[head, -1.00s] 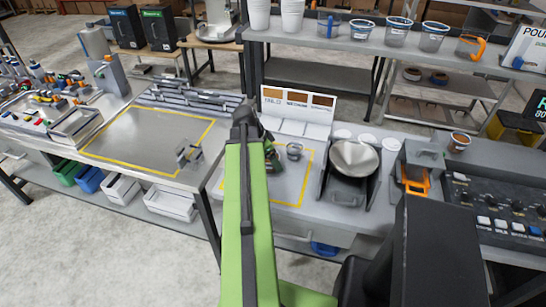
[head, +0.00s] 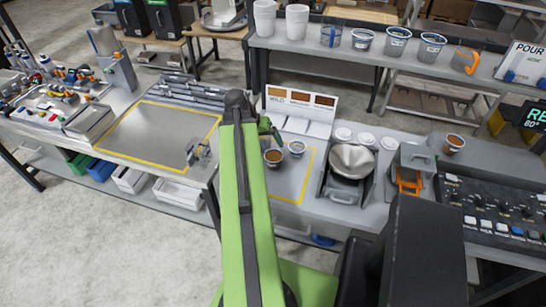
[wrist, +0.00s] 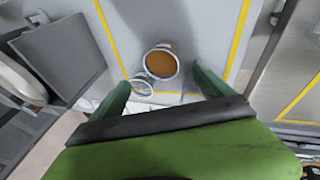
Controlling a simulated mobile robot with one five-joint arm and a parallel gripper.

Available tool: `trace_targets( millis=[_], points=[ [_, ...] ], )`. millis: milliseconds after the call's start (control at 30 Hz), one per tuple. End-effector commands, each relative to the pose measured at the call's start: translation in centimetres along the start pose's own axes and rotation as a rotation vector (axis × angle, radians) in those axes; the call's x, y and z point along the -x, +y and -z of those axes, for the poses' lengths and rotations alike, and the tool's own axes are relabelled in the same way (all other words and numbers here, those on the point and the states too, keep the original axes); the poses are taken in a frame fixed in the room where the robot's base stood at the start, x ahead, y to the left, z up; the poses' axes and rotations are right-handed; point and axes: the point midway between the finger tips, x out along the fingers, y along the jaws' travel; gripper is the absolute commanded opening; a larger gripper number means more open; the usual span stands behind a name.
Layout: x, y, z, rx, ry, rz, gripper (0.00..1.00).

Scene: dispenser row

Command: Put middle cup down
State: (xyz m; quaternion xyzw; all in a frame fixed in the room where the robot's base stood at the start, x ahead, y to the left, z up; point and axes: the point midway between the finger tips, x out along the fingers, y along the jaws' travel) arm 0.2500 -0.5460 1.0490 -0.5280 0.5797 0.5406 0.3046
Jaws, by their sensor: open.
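A cup with brown contents (head: 273,158) stands on the yellow-outlined mat (head: 290,190) at the front of the bench. It shows in the wrist view (wrist: 160,64) from above, near and between my finger tips. A smaller grey cup-like thing (head: 297,148) stands close beside it; it also shows in the wrist view (wrist: 142,85). My gripper (wrist: 160,80) is open and empty, with its two green fingers wide apart. In the head view my gripper (head: 268,130) is above and just behind the brown cup, partly hidden by my arm.
A metal funnel bowl (head: 353,160) on a dark stand is to the right of the mat. A card with brown swatches (head: 300,106) stands behind. Several cups (head: 363,39) line the shelf above. Another brown-filled cup (head: 454,144) stands at the right on a grey machine.

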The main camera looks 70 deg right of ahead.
Motion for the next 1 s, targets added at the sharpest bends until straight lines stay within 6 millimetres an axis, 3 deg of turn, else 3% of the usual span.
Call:
trace_targets(
  millis=[400, 600, 733, 1000],
  points=[
    [1.6, 0.2, -0.4, 1.587, -0.004, 0.000, 0.89],
    [3.1, 0.2, -0.4, 2.135, -0.003, 0.001, 0.89],
    [5.3, 0.1, -0.3, 2.226, 0.002, -0.002, 0.89],
    [4.4, -0.3, -0.4, 2.226, 0.003, -0.003, 0.89]
  ],
)
